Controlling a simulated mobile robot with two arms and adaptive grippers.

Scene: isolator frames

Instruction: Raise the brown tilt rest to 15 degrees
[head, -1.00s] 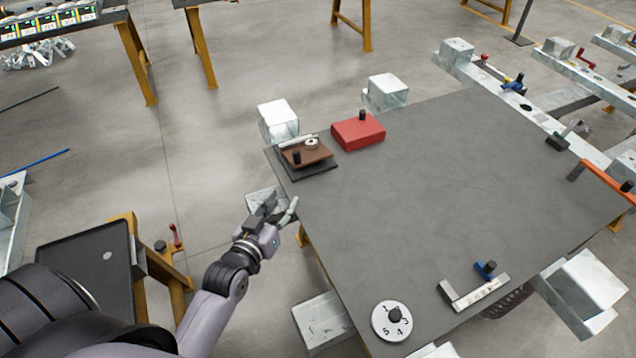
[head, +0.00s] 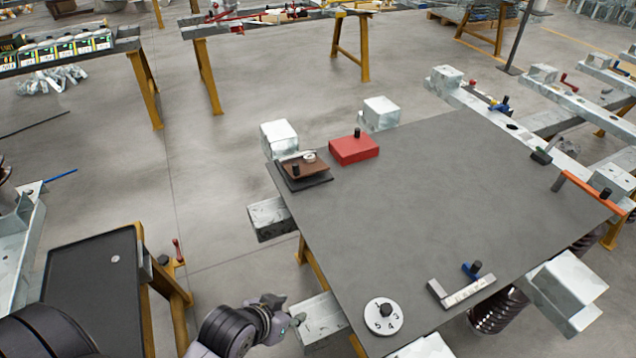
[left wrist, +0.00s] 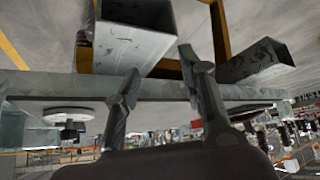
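The brown tilt rest (head: 306,168) sits on a dark base plate at the table's far left corner in the head view. A white round piece (head: 309,158) and a black knob (head: 296,171) are on it. Its board looks slightly tilted; I cannot read the angle. My left gripper (head: 286,311) is at the bottom of the head view, beside the table's near left edge and well away from the rest. In the left wrist view its two fingers (left wrist: 160,64) are apart with nothing held between them. My right gripper is not in view.
On the grey table (head: 420,210) are a red block (head: 354,150), a numbered white dial (head: 382,317) and an L-shaped metal piece with a blue clamp (head: 462,290). Metal beams stick out around the table edges. A dark tray (head: 92,285) stands at left. The table's middle is clear.

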